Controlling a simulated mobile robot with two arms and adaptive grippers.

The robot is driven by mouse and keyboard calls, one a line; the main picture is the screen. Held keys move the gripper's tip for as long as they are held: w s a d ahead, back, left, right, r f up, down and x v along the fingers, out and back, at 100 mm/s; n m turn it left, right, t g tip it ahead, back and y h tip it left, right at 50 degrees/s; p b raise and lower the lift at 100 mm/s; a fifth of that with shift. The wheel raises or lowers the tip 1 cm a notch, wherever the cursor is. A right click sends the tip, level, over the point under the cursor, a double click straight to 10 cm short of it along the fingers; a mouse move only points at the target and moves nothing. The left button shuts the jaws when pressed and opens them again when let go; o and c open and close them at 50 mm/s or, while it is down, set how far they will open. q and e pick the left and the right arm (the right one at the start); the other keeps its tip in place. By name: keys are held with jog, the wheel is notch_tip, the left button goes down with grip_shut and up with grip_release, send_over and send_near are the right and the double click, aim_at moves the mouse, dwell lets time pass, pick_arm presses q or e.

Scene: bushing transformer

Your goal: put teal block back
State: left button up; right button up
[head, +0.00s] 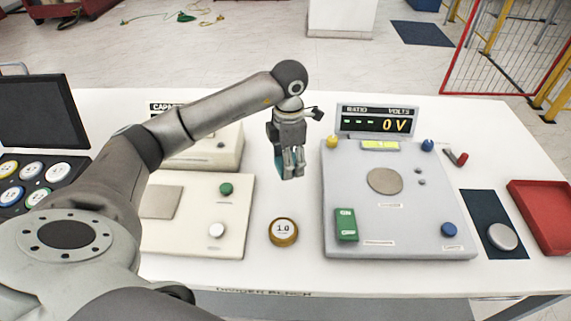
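My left gripper (292,175) points down over the white bench, in the gap between the cream panel and the grey panel. Its fingers look close together. The teal block (279,168) shows only as a small teal patch beside and behind these fingers; most of it is hidden. I cannot tell whether the fingers hold it or whether it touches the bench. My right gripper is not in view.
The grey panel (385,215) with a green ON switch (346,225) and coloured terminals stands just right of the gripper. A "0 V" display (375,121) is behind it. The cream panel (195,235) is left, and a brass 1.0 weight (283,232) stands in front. A red tray (545,215) is far right.

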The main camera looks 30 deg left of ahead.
pick_arm(q)
jog(key=shift+w+a+f, duration=0.3)
jog(key=shift+f, duration=0.2)
jog(key=shift+w+a+f, duration=0.25)
jog(key=shift+a+f, duration=0.05)
jog(key=shift+f, duration=0.2)
jog(key=f+p, duration=0.2)
jog(key=f, duration=0.1)
jog(key=shift+w+a, duration=0.1)
jog(key=shift+a, duration=0.1)
jog(key=shift+f, duration=0.5)
jog(key=o, duration=1)
jog(key=shift+c, duration=0.2)
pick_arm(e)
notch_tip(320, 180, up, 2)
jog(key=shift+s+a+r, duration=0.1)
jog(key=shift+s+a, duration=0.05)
